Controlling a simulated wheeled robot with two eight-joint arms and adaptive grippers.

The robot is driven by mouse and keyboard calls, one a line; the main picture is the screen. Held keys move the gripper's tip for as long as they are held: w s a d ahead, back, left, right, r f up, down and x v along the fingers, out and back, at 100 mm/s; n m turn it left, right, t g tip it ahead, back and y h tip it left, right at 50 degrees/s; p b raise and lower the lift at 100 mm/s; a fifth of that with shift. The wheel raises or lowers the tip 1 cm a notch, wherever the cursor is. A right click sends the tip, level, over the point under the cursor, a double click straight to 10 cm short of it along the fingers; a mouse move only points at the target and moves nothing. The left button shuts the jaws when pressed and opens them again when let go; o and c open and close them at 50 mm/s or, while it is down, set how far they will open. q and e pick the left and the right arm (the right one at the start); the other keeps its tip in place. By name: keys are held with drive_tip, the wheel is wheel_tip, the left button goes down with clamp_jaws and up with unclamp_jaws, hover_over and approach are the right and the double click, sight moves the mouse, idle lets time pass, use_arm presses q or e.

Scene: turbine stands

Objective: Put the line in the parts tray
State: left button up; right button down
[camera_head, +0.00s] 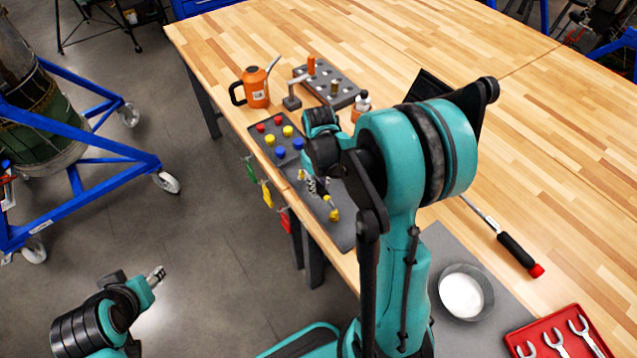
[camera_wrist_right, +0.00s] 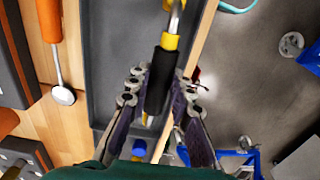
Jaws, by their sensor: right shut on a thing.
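The line (camera_wrist_right: 157,85) has a black sleeve, a yellow collar and a bare silver end in the right wrist view. My right gripper (camera_wrist_right: 160,95) is shut on its black sleeve. In the head view, my right gripper (camera_head: 313,186) is partly hidden behind my own arm, and a yellow fitting (camera_head: 334,214) of the line shows. The dark grey parts tray (camera_head: 346,237) lies below, along the table's edge; it also shows in the right wrist view (camera_wrist_right: 108,50). I cannot tell whether the line touches the tray. My left gripper (camera_head: 155,276) is low over the floor, away from the table.
Red, yellow and blue caps (camera_head: 281,152) stand at the tray's far end. Beyond are an orange oil can (camera_head: 256,88), a holed grey block (camera_head: 345,92) and a small bottle (camera_head: 362,100). A white-filled bowl (camera_head: 462,292), a red wrench tray (camera_head: 535,345) and a black-handled tool (camera_head: 518,253) lie right.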

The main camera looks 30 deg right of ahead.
drive_tip(key=shift+f, duration=0.55)
drive_tip(key=shift+f+b, duration=0.35)
drive_tip(key=shift+b, duration=0.15)
drive_tip(key=shift+s+a+f+b, duration=0.1)
drive_tip(key=shift+s+f+b, duration=0.05)
drive_tip(key=shift+f+b, duration=0.15)
drive_tip(key=c, duration=1)
unclamp_jaws()
drive_tip(key=shift+r, duration=0.1)
